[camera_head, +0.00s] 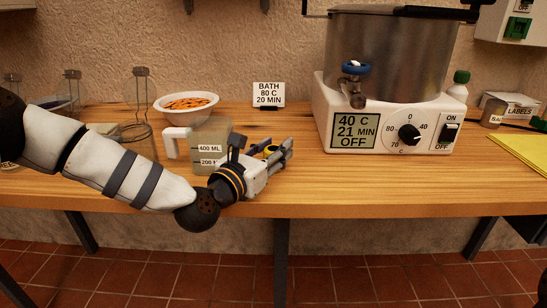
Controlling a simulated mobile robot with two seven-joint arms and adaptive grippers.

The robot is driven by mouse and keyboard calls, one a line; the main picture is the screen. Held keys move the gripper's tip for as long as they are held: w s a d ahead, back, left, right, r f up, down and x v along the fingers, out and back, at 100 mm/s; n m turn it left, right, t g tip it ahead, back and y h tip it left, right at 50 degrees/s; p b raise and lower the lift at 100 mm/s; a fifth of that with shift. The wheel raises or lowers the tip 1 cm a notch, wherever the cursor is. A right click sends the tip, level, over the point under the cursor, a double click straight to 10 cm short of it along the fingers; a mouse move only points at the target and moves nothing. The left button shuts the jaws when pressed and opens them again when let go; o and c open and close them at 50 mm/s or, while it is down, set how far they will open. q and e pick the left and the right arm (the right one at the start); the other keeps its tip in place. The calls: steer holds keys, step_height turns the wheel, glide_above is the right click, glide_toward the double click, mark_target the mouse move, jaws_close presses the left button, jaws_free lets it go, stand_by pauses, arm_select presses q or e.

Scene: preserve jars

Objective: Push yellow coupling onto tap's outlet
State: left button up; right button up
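The tap with a blue handle (356,68) sits on the front of the steel pot, and its metal outlet (358,101) points towards me above the white base. My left gripper (279,154) is over the front part of the table, left of and lower in the picture than the outlet, and apart from it. A small yellow piece, which looks like the yellow coupling (270,149), shows at its fingers, partly hidden by them. I cannot tell whether the fingers hold it or it lies behind them. My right gripper is not in view.
A measuring jug (207,154) stands just behind my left wrist, and a white bowl of orange slices (188,104) behind that. The heater base (335,100) reads 40 C, 21 MIN, OFF. A yellow sheet (520,150) lies at right. The table front (390,178) is clear.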

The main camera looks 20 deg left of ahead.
mark_target(273, 148)
arm_select(q)
steer(key=c, duration=0.5)
steer(key=shift+r, duration=0.15)
step_height(273, 148, up, 3)
steer(key=shift+f, duration=0.15)
steer(key=s+d+r+p, duration=0.1)
steer(key=s+r, duration=0.2)
steer(key=s, duration=0.1)
steer(key=s+d+r, duration=0.2)
steer(key=s+r, duration=0.1)
steer(key=s, duration=0.1)
steer(key=s+d+r+p, duration=0.1)
steer(key=s+d+r, duration=0.1)
steer(key=s+r, duration=0.2)
steer(key=shift+s+d+p, duration=0.25)
steer(key=shift+s+p, duration=0.1)
steer(key=shift+s, duration=0.1)
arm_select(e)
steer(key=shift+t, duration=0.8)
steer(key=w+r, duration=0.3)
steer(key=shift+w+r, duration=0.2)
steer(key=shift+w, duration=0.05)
